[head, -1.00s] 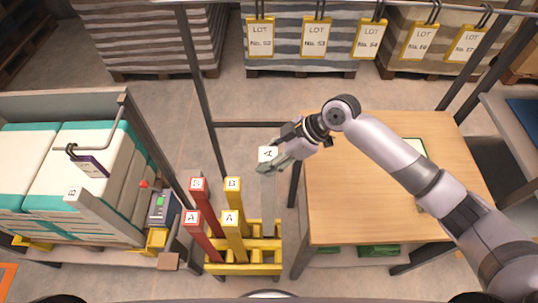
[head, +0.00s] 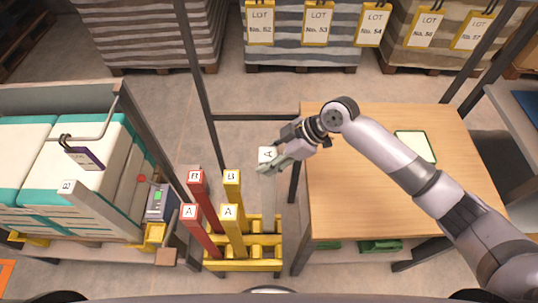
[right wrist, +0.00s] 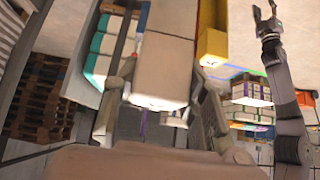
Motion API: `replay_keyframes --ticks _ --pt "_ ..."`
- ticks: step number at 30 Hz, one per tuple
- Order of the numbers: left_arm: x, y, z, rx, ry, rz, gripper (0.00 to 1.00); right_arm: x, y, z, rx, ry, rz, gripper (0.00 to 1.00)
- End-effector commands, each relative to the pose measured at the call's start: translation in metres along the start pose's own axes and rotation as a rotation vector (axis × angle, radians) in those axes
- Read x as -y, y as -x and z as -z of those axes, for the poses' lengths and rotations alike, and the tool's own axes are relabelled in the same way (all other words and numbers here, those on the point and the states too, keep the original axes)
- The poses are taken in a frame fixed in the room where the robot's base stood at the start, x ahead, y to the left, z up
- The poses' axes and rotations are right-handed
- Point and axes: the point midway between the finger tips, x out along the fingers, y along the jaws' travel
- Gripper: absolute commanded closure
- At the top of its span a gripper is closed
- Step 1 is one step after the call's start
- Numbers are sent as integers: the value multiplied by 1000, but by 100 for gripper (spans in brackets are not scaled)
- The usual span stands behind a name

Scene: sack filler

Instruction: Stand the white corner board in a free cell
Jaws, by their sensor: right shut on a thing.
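My right gripper (head: 284,159) is shut on the white corner board (head: 267,155). Its top end, marked A, faces up, and its pale shaft hangs below, hard to make out against the floor. The gripper is just beyond the yellow rack (head: 263,267), above its right side. Red boards marked A (head: 196,222) and B (head: 197,183) and yellow boards marked A (head: 232,225) and B (head: 234,185) stand in the left and middle cells. The right-hand cells look empty. My left gripper (right wrist: 264,12) shows open and empty in the right wrist view only.
A wooden table (head: 350,190) stands right of the rack, with a pale sheet (head: 416,147) on it. A dark post (head: 196,80) rises behind the rack.

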Motion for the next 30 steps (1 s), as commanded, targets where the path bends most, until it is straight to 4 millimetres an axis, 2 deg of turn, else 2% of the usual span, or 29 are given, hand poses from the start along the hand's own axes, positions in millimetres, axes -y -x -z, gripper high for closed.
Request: replay_keyframes --ticks 3,16,30 --pt "0 -6 -1 1 0 0 60 0 -7 -6 -1 0 0 95" --pt "-1 -8 -1 1 0 -1 60 0 -9 -8 -1 0 0 95" --pt "-1 -32 -4 1 -1 -1 60 0 -34 -29 -2 0 0 95"
